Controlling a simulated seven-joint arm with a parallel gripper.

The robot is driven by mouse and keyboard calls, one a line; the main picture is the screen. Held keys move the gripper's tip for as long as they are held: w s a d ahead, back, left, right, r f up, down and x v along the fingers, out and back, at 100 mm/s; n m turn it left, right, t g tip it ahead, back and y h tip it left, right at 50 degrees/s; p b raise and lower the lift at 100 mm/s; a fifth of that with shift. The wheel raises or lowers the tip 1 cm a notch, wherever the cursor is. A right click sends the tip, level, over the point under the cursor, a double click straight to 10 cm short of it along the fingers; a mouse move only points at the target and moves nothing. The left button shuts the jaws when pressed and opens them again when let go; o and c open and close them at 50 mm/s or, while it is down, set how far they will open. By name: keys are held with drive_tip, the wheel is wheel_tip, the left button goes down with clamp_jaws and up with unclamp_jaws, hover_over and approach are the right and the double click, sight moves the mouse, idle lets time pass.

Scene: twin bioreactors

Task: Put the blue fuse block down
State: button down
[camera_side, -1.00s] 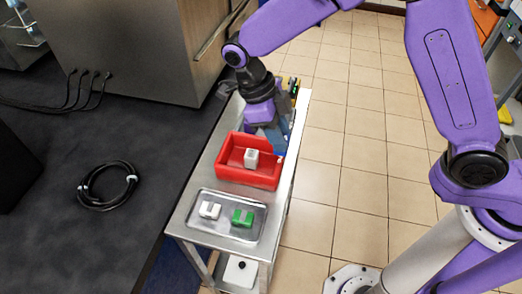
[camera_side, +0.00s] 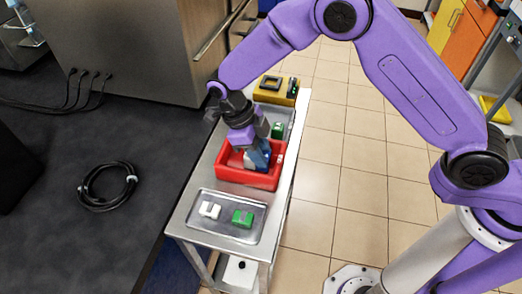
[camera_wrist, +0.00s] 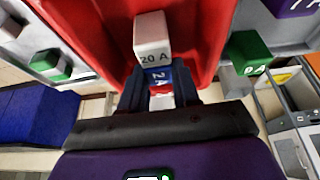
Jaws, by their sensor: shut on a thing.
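My gripper (camera_wrist: 160,98) is shut on the blue fuse block (camera_wrist: 159,76), whose visible face is marked "2 A" in the wrist view. In the side view my gripper (camera_side: 258,163) points down into the red bin (camera_side: 236,174); the fingers largely hide the blue block there. A white fuse block (camera_wrist: 152,37) marked "20 A" stands right beside the blue block in the wrist view, with the red bin (camera_wrist: 92,30) around it. I cannot tell whether the two blocks touch, or whether the blue block rests on the bin floor.
A metal tray (camera_side: 226,234) in front of the bin holds a white block (camera_side: 209,210) and a green block (camera_side: 243,218). Behind the bin, another tray holds a green block (camera_side: 277,130). A yellow device (camera_side: 275,90) stands at the cart's far end.

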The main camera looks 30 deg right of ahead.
drive_tip(key=c, duration=0.8)
unclamp_jaws()
drive_tip(key=shift+f, duration=0.1)
drive_tip(key=v, duration=1.2)
drive_tip(key=shift+r, duration=0.2)
